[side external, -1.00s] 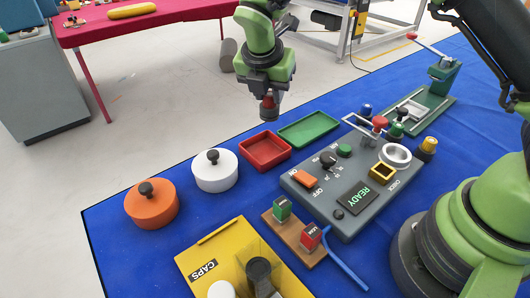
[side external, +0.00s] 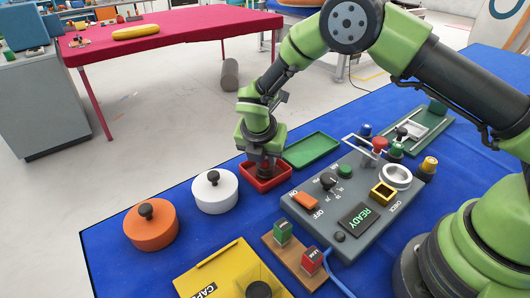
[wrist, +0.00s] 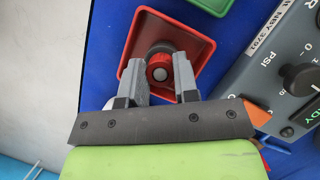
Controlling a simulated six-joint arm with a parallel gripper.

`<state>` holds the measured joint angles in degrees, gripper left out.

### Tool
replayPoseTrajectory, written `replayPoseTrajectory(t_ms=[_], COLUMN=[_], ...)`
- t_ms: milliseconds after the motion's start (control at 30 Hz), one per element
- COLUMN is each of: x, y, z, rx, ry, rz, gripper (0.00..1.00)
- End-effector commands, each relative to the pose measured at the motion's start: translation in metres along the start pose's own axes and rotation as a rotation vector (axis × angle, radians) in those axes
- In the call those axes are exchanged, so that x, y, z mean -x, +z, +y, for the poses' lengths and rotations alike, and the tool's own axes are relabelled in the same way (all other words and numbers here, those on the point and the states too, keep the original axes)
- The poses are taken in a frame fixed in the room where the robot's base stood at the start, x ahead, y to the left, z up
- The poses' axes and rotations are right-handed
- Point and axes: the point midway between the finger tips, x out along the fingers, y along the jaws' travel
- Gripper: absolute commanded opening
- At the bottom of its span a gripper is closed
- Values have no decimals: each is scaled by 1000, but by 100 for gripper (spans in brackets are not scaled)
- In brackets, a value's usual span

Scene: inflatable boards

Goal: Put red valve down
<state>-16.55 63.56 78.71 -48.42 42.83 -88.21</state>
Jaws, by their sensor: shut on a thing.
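The red valve (wrist: 160,68) is a small round red piece with a grey centre and a dark part behind it. My gripper (wrist: 160,78) is shut on it, one finger on each side. In the side view my gripper (side external: 264,160) points down into the red tray (side external: 277,184), so the valve is low inside the tray walls. The red tray (wrist: 202,42) surrounds the valve in the wrist view. I cannot tell whether the valve touches the tray floor.
A green tray (side external: 312,150) lies just beyond the red one. A grey panel (side external: 350,215) with knobs and a READY display stands to the right. A white lidded pot (side external: 214,196) and an orange pot (side external: 152,228) stand to the left.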

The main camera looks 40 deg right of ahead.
Motion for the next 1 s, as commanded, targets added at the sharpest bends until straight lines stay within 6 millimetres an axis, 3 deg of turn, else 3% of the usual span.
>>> replayPoseTrajectory(t_ms=[100,133,233,633,1000], x=[-2,-3,-2,8,85], y=[-1,-1,-1,0,0], z=[0,0,0,1,1], rx=[0,0,-1,0,-1], ry=[-1,-1,0,1,4], rz=[0,0,0,0,-1], gripper=[0,30,54,54,54])
